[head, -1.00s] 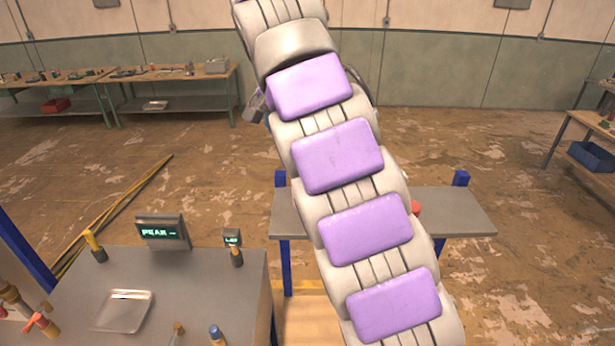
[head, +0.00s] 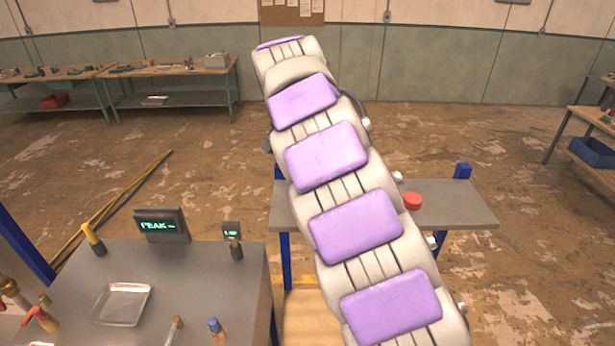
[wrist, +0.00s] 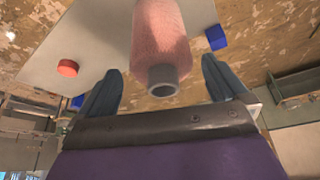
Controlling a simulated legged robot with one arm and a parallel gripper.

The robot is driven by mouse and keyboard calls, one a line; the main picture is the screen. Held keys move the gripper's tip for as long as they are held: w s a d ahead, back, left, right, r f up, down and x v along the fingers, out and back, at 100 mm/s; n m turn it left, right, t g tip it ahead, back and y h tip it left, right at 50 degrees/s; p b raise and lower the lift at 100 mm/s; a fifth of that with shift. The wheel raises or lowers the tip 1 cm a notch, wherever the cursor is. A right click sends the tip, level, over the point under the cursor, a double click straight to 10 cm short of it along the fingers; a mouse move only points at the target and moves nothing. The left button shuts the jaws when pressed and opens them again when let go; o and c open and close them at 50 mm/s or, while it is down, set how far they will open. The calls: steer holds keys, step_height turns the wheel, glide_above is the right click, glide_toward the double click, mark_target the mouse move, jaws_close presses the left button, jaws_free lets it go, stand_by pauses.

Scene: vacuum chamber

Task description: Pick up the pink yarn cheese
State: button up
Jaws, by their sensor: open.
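The pink yarn cheese (wrist: 162,38) is in the wrist view at top centre, a pink spool with a grey tube end facing the camera. My gripper (wrist: 160,72) is open, one dark finger on each side of the spool's lower end, with a visible gap on both sides. I cannot tell how deep the spool lies between the fingers. In the head view my arm hides the yarn cheese, and my gripper cannot be made out there.
A grey table (head: 460,205) with blue posts stands behind my arm. A red round piece (head: 412,201) lies on it and shows in the wrist view (wrist: 67,68). At left, a grey bench (head: 205,280) holds a clear tray (head: 122,304), a display (head: 161,225) and valves.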

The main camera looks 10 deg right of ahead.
steer(key=w+p+x, duration=0.1)
steer(key=p+x, duration=0.1)
steer(key=x, duration=0.4)
steer(key=shift+d+r, duration=0.25)
steer(key=shift+s, duration=0.1)
steer(key=shift+c, duration=0.6)
steer(key=c, duration=1.2)
